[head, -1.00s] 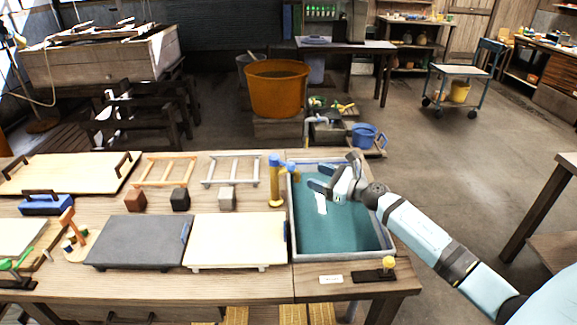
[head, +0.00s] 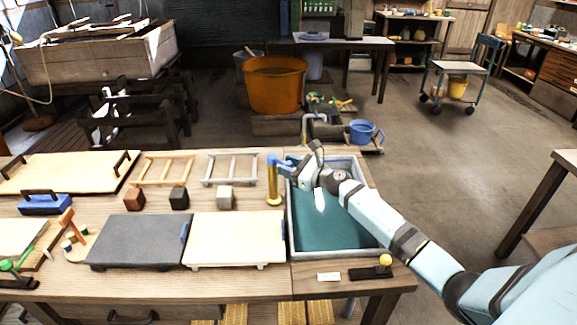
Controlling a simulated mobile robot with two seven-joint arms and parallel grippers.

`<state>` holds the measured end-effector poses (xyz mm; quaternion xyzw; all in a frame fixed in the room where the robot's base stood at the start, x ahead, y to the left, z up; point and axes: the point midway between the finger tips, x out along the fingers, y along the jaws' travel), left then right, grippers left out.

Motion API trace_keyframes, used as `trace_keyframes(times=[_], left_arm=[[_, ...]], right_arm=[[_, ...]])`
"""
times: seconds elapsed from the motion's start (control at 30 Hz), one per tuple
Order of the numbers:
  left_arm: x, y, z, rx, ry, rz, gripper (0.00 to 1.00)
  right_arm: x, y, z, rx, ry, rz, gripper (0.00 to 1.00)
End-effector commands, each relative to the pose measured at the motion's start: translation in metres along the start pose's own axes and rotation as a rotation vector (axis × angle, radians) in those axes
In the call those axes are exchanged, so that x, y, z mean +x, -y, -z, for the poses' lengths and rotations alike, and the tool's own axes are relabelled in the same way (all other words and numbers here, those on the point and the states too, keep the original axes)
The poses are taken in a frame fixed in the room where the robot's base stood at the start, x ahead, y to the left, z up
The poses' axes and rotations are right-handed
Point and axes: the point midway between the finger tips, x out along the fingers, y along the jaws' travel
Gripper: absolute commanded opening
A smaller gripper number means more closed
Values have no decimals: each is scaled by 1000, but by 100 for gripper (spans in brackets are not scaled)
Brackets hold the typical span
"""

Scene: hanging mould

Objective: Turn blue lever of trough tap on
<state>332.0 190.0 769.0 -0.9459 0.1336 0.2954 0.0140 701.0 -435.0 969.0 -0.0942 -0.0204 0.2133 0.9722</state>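The trough tap (head: 274,190) is a brass-yellow post at the left edge of the trough. Its blue lever (head: 272,159) sits on top and points right, toward my gripper. The trough (head: 340,230) has a grey rim and a teal inside. My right gripper (head: 284,168) reaches in from the right over the trough's far left corner. Its blue fingers look apart and their tips are close to the lever. I cannot tell whether they touch it. A small white piece (head: 320,201) shows below the gripper. My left gripper is not in view.
A cream board (head: 235,240) and a dark grey board (head: 140,242) lie left of the trough. Small blocks and a grey rack (head: 230,168) stand behind them. A yellow knob (head: 385,260) is on the front right edge. An orange tub (head: 275,85) stands beyond the bench.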

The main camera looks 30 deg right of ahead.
Motion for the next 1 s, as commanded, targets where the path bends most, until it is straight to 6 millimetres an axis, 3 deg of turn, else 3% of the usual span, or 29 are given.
trace_keyframes(times=[0.03, 0.13, 0.17, 0.57, 1.0], left_arm=[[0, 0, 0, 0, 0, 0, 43], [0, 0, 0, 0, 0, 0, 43], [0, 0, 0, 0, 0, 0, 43], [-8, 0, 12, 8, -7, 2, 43], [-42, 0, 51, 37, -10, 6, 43]], right_arm=[[0, 0, 0, 0, 0, 0, 26], [0, 0, 0, 0, 0, 0, 3], [0, 0, 0, 0, 0, 0, 0], [1, -5, -5, 2, -13, 66, 0], [12, -27, -14, 5, -81, 414, 0]])
